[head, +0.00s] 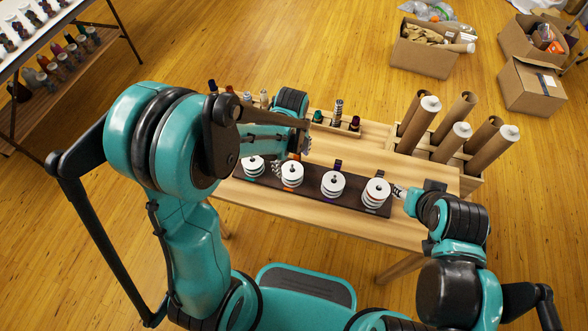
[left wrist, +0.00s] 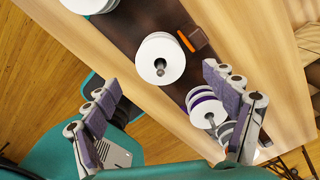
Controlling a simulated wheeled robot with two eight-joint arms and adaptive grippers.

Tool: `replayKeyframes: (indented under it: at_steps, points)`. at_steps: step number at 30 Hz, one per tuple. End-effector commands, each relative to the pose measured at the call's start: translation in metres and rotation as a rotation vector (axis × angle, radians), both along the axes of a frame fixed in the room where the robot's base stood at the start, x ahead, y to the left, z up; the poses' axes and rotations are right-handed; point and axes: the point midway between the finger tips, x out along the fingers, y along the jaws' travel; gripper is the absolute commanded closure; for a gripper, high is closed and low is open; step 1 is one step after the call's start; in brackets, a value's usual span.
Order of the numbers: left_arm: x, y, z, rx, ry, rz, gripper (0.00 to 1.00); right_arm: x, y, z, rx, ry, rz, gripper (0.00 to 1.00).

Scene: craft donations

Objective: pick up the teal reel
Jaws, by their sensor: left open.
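Several stacks of white-flanged reels stand on posts along a dark board (head: 312,188) on the table. The leftmost stack (head: 253,165) in the head view seems to show a teal band low down, partly hidden by my left arm; I cannot tell clearly which reel is teal. My left gripper (head: 291,156) is over the left part of the board, just behind the second stack (head: 292,176). In the left wrist view its jaws (left wrist: 165,118) are open and empty, with a white-topped stack (left wrist: 160,60) beyond them. My right gripper (head: 399,191) is beside the rightmost stack (head: 376,191); its jaw opening is unclear.
A wooden rack (head: 355,134) with thread spools stands behind the board. A wooden holder (head: 465,182) with cardboard tubes is at the table's back right. Cardboard boxes (head: 425,55) stand on the floor beyond.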

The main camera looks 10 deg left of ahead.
Motion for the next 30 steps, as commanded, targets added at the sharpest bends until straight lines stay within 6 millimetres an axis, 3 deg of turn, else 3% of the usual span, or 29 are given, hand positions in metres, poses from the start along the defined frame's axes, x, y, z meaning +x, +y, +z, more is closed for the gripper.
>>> replayKeyframes:
  at_steps: [10, 18, 23, 24, 30]
  points:
    - [-0.002, -0.002, -0.048, 0.0, -0.001, 0.002, 0.15, 0.0, 0.0, -0.027, 0.0, 0.0, 0.0, 0.6]
    - [-0.002, -0.002, -0.051, 0.0, -0.001, 0.002, 0.15, 0.0, 0.0, -0.026, 0.0, 0.0, 0.0, 0.6]
    - [-0.002, -0.002, -0.051, 0.0, -0.001, 0.002, 0.57, 0.0, 0.0, -0.026, 0.0, 0.0, 0.0, 0.6]
    - [-0.002, -0.002, -0.051, 0.0, -0.001, 0.002, 0.61, 0.0, 0.0, -0.026, 0.0, 0.0, 0.0, 0.6]
    - [-0.002, -0.002, -0.051, 0.0, -0.001, 0.002, 0.61, 0.0, 0.0, -0.026, 0.0, 0.0, 0.0, 0.6]
